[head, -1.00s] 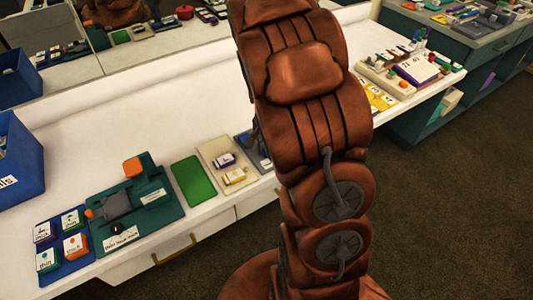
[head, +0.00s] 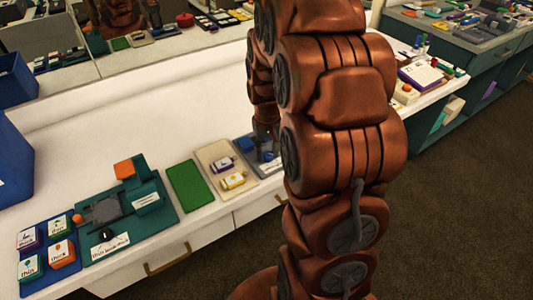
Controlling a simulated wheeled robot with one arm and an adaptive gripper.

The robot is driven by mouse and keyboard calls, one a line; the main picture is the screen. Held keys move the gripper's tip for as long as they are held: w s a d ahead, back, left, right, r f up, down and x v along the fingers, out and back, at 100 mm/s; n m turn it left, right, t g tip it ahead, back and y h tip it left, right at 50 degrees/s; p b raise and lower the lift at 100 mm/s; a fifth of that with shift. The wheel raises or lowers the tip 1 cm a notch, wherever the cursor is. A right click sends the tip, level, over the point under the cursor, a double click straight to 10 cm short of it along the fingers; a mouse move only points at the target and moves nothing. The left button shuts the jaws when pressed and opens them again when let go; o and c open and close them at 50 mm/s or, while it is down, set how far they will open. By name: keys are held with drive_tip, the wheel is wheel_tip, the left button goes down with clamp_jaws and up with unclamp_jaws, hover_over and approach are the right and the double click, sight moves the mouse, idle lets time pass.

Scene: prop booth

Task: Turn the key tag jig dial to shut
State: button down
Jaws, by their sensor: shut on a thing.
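The teal jig (head: 160,205) lies on the white counter at the left, with a grey plate and orange knobs. Its dial (head: 106,235) is a small black knob at the front edge, beside a white label that seems to end in "shut". Its exact pointing is too small to read. My gripper (head: 267,147) is well to the right of this dial, low over a grey-blue fixture (head: 271,168) and partly behind my arm. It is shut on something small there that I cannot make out.
A blue tray (head: 45,283) with several labelled blocks is left of the teal jig. A green mat (head: 188,187) and a cream tray (head: 212,157) with purple and yellow blocks lie between jig and gripper. A blue bin stands at far left.

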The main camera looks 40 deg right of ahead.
sight(267, 153)
drive_tip(key=shift+w, duration=0.1)
idle(0.3)
drive_tip(key=c, duration=0.8)
unclamp_jaws()
wheel_tip(267, 153, up, 12)
drive_tip(key=shift+a, duration=0.1)
idle(0.4)
